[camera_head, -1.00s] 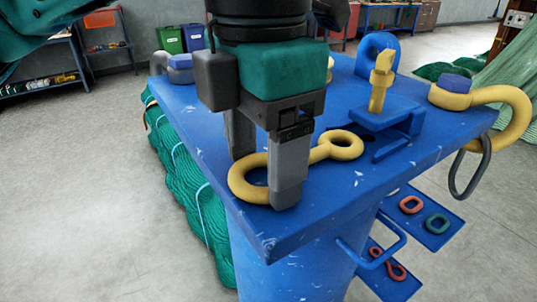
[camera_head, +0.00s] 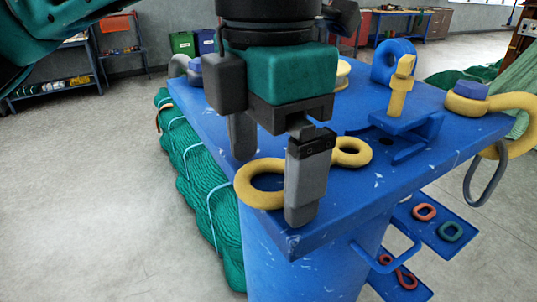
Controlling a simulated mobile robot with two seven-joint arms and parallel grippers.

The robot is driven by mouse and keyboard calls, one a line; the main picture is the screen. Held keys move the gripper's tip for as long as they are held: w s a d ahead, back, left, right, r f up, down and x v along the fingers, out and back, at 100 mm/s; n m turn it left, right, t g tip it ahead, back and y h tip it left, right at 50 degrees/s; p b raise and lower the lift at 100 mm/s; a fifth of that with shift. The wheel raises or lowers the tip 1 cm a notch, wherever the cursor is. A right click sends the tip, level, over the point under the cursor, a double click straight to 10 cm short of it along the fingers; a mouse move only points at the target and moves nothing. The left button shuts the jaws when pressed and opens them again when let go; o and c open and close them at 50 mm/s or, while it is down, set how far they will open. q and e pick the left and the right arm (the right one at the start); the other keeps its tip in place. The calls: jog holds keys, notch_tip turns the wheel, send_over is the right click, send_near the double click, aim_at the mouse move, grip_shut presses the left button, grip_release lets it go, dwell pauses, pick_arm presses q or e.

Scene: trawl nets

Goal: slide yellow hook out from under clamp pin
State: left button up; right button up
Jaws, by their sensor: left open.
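A yellow piece (camera_head: 244,192) with a big ring and a small eye lies flat near the blue table's front corner. My left gripper (camera_head: 272,188) points down over the big ring with jaws open. One finger stands at its back left, the other in front, hiding part of the piece; contact is unclear. A blue clamp bracket (camera_head: 424,128) with an upright yellow pin (camera_head: 397,100) stands behind right; the small eye lies apart from it. A large yellow hook (camera_head: 515,100) at the right edge has its eye around a blue hex-headed post (camera_head: 471,90). My right gripper is not in view.
The blue table (camera_head: 375,195) has clear room right of the yellow piece. A blue lug (camera_head: 388,52) stands at the back. A grey ring (camera_head: 478,180) hangs at the right edge. Low blue trays (camera_head: 440,240) hold small links. Green netting (camera_head: 190,165) lies left.

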pick_arm(q)
notch_tip(320, 180, up, 13)
jog(key=p, duration=0.1)
dwell(0.4)
